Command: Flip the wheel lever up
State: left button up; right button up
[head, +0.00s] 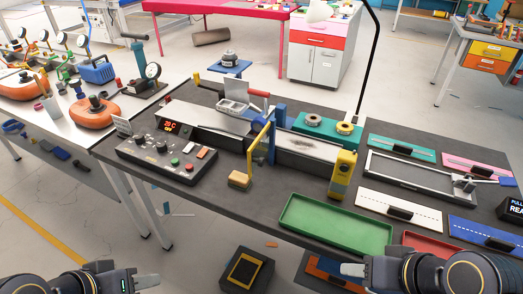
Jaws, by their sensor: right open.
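In the head view, a machine with a long grey bed (205,122) stands on the dark bench. A blue upright (272,143) rises at its middle, with a bent yellow bar (251,152) beside it, hanging down at the front. A red-tipped handle (258,93) shows behind. I cannot tell for sure which of these is the wheel lever. My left gripper (140,281) is low at the bottom left, in front of the bench and apart from the machine. My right gripper (354,270) is open at the bottom, near the bench's front edge, touching no lever.
A control box (168,155) with knobs and buttons is at the left. A tan block (239,179) lies before the machine. A green tray (335,226), a yellow device (342,174) and a white board (400,208) fill the right. A black box (246,270) stands below the front edge.

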aim_at(265, 95)
jog(key=i+j+u, duration=0.1)
jog(key=j+u, duration=0.25)
jog(key=i+j+u, duration=0.1)
jog(key=j+u, duration=0.25)
jog(key=i+l, duration=0.3)
jog(key=l, duration=0.15)
